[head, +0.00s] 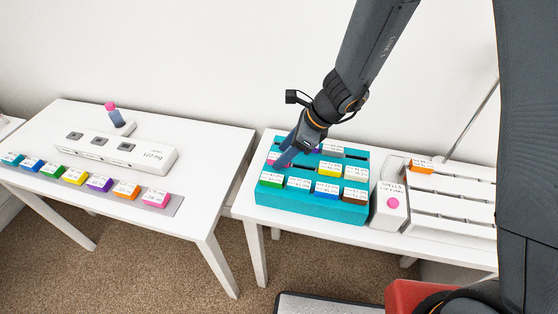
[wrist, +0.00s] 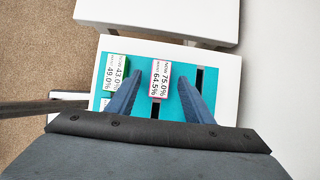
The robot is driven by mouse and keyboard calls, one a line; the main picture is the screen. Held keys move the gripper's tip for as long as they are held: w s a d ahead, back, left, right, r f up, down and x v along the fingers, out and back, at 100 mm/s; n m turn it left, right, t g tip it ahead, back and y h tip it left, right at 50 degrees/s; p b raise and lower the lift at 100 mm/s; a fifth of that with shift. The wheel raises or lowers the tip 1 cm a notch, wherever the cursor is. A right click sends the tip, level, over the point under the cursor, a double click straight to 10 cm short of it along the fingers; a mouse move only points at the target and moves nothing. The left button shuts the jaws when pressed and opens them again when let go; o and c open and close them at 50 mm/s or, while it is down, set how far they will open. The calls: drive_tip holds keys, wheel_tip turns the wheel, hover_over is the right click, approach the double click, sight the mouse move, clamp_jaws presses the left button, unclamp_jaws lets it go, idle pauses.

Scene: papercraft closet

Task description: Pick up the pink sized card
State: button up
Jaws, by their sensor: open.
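A white-topped card with a pink edge (wrist: 160,80) stands in a slot of the teal holder (wrist: 141,65), its top printed with percentages. In the head view the pink card (head: 273,162) shows at the holder's back left, partly hidden by my gripper (head: 283,156). In the wrist view my gripper (wrist: 159,84) is open, with one blue finger on each side of the card. Gaps show between the card and both fingers. I cannot tell how far down the fingers reach.
A green-edged card (wrist: 117,70) stands left of the left finger. Empty dark slots lie beside the pink card. Yellow (head: 328,169), blue (head: 326,188) and brown (head: 355,195) cards fill other slots. A white rack (head: 455,203) stands right; another pink card (head: 156,198) lies on the left table.

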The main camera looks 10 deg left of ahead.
drive_tip(key=shift+a+f, duration=0.25)
drive_tip(key=shift+f, duration=0.2)
drive_tip(key=c, duration=1.1)
drive_tip(key=shift+r, duration=5)
